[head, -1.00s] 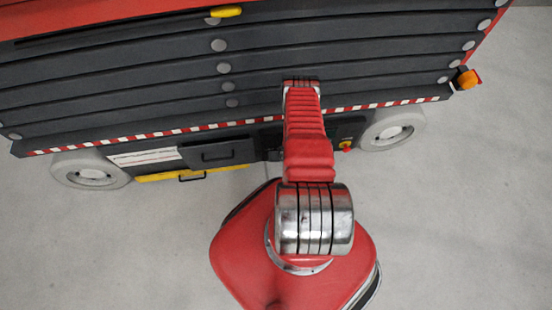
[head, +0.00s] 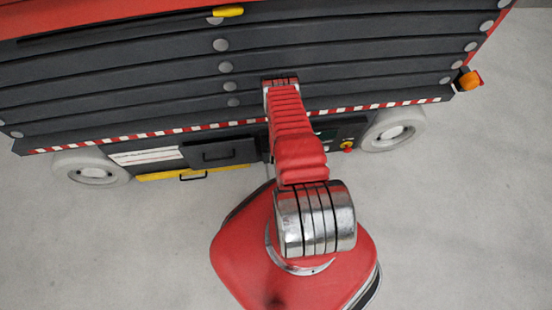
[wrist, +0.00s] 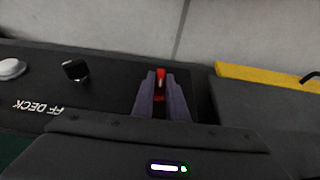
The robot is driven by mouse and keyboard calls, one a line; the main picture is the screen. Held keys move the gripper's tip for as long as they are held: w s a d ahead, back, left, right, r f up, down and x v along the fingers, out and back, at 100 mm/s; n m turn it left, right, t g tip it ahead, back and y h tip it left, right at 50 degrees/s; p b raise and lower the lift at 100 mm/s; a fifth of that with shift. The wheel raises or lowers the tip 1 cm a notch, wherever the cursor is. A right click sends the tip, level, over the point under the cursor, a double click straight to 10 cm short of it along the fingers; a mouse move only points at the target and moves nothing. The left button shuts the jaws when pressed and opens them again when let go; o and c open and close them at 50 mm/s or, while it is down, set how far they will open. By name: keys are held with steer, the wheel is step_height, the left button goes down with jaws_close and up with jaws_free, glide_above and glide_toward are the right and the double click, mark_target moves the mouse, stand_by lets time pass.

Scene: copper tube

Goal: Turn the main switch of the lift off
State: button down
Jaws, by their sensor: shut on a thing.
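In the wrist view my gripper (wrist: 162,85) reaches over a black control panel (wrist: 110,90) on the lift. Its two fingers are shut on a small red switch handle (wrist: 160,78), the main switch, which shows between the fingertips. The fingers hide most of the switch, so its turn position cannot be told. In the head view the lift (head: 130,85) fills the upper half. My red arm hides the gripper and the switch there.
On the panel are a black knob (wrist: 75,70) and a white button (wrist: 11,68). A yellow bar (wrist: 265,74) lies to the right. The head view shows a red and yellow button (head: 347,146), an orange lamp (head: 470,80), wheels (head: 92,168) and clear concrete floor (head: 470,200).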

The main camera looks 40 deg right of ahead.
stand_by(0.3)
steer(key=c, duration=1.8)
jaws_free()
steer(key=shift+o, duration=0.2)
steer(key=v, duration=1.3)
steer(key=shift+r, duration=0.35)
steer(key=shift+s+a, duration=0.15)
